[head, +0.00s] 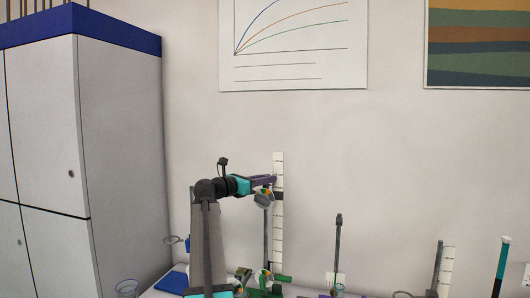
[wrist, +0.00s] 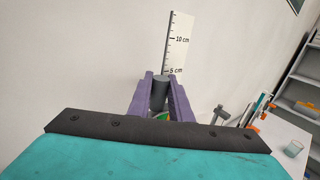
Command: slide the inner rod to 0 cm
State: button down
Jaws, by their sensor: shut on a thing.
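My gripper (wrist: 160,88) has two purple fingers, shut on a grey rod with a round top (wrist: 160,82), which stands upright between them. I take this for the inner rod. Behind it stands a white upright scale (wrist: 178,45) with 5 cm and 10 cm marks. In the wrist view the rod's top appears a little below the 5 cm mark. In the head view my gripper (head: 266,181) is beside the scale (head: 278,215), near its upper part, and a grey upright post (head: 266,240) shows below. The rod's lower end is hidden by the fingers.
Another grey upright post (head: 338,250) stands to the right on the bench. Further right are a second scale (head: 447,272) and a black and teal upright piece (head: 501,268). A tall cabinet (head: 120,150) fills the left.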

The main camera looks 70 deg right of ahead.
jog(key=shift+f, duration=0.5)
jog(key=c, duration=1.5)
grip_release()
jog(key=shift+c, duration=0.2)
jog(key=b+v, duration=0.3)
jog(key=v, duration=1.1)
jog(key=shift+s+r, duration=0.1)
jog(key=shift+r, duration=0.05)
